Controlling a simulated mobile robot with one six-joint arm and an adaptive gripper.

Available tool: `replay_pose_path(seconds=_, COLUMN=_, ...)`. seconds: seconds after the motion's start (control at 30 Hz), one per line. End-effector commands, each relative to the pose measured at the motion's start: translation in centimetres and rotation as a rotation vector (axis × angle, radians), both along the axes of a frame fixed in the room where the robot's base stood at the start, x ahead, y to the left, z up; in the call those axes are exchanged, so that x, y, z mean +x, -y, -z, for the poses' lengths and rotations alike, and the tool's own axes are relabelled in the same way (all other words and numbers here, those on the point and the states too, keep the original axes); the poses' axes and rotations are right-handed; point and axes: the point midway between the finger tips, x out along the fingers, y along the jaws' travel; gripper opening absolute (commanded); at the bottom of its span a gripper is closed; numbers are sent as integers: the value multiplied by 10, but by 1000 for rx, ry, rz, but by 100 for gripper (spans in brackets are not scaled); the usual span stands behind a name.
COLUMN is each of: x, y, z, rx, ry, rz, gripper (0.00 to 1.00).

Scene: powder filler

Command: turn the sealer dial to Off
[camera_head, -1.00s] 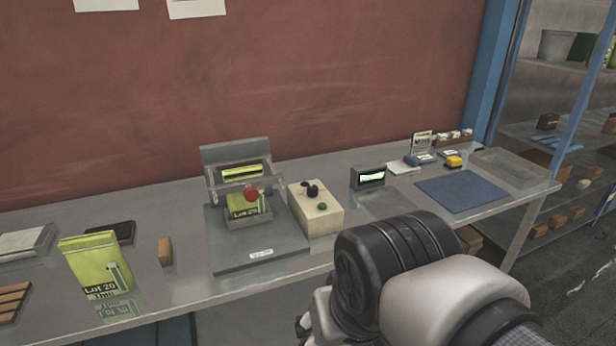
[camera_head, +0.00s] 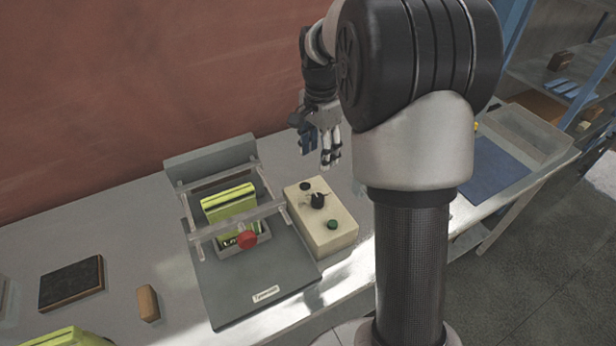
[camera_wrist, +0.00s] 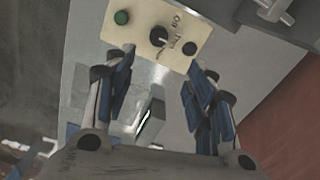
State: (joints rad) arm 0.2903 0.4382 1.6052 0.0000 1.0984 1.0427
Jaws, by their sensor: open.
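The sealer's cream control box (camera_head: 334,238) stands on the bench just right of the sealer (camera_head: 262,277). Its black dial (camera_head: 317,200) sits on top, between a green button (camera_head: 332,224) and a black knob (camera_head: 305,186). In the wrist view the dial (camera_wrist: 159,36) shows beyond the fingertips, with small lettering beside it that I cannot read fully. My gripper (camera_head: 326,150) is open and empty, above and behind the box, not touching the dial. In the wrist view its fingers (camera_wrist: 163,57) are spread apart on either side below the box.
The sealer holds a yellow-green pouch (camera_head: 230,204) and has a red knob (camera_head: 247,240) on its front bar. A dark pad (camera_head: 71,283) and a wooden block (camera_head: 148,303) lie to the left. A blue mat (camera_head: 490,168) lies right, partly behind my arm.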

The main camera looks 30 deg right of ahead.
Motion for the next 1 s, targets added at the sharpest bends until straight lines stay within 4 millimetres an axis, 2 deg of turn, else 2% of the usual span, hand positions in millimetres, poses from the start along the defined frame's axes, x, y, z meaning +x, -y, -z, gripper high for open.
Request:
replay_pose_path(seconds=0.6, x=-2, y=-1, z=129, rx=1, ry=-4, rz=-5, gripper=50)
replay_pose_path(seconds=0.8, x=-1, y=-1, z=156, rx=1, ry=-2, rz=-5, gripper=50)
replay_pose_path(seconds=1.0, x=-1, y=-1, z=165, rx=0, ry=0, rz=-5, gripper=50)
